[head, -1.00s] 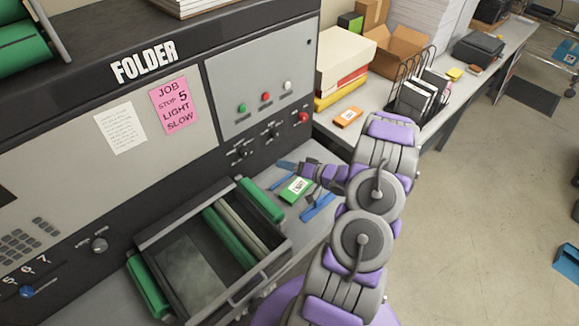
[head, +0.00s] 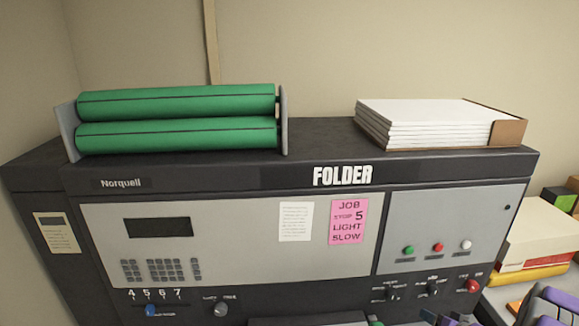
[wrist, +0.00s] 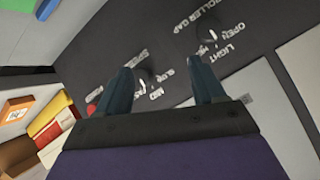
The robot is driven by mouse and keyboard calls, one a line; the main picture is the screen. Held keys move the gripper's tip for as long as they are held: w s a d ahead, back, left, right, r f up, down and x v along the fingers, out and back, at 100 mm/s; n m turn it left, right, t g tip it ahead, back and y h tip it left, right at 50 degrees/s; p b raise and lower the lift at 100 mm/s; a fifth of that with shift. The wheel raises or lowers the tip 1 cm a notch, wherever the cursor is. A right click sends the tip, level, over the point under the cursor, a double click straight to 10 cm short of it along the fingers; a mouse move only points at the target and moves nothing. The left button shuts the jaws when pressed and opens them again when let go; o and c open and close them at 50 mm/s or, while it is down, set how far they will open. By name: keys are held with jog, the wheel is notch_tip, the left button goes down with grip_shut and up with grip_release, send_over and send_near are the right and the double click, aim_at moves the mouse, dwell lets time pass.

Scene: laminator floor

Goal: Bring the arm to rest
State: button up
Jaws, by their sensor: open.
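My gripper (wrist: 165,72) is open in the wrist view, with its two dark fingers apart and nothing seen between them but the dark control panel. The panel shows tilted, with one knob (wrist: 146,76) close to the left finger and another knob (wrist: 212,36) above the right finger. I cannot tell whether a finger touches the panel. The folder machine (head: 300,178) fills most of that view.
Green rollers (head: 180,118) and a stack of white paper (head: 425,118) stand on the machine's top. A red button (head: 473,286) is at the panel's right. Boxes (head: 540,235) stand to the right. The wrist view shows an orange box (wrist: 17,112) at left.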

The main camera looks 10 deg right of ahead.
jog(key=s+a+r+n+g+h+b, duration=0.1)
jog(key=s+a+r+g+h+b, duration=0.1)
jog(key=s+a+r+g+b, duration=0.3)
jog(key=s+a+r+g+h+b, duration=0.2)
jog(key=a+r+h+b, duration=0.1)
jog(key=a, duration=0.5)
jog(key=s+a+f+n+g+y+b, duration=0.1)
jog(key=s+a+n+g+y+b, duration=0.3)
jog(key=s+a, duration=2)
jog(key=shift+s+a+g+y+b, duration=0.3)
jog(key=shift+s+a+g+b, duration=0.1)
jog(key=shift+s+g+b, duration=0.75)
jog(key=shift+w, duration=0.1)
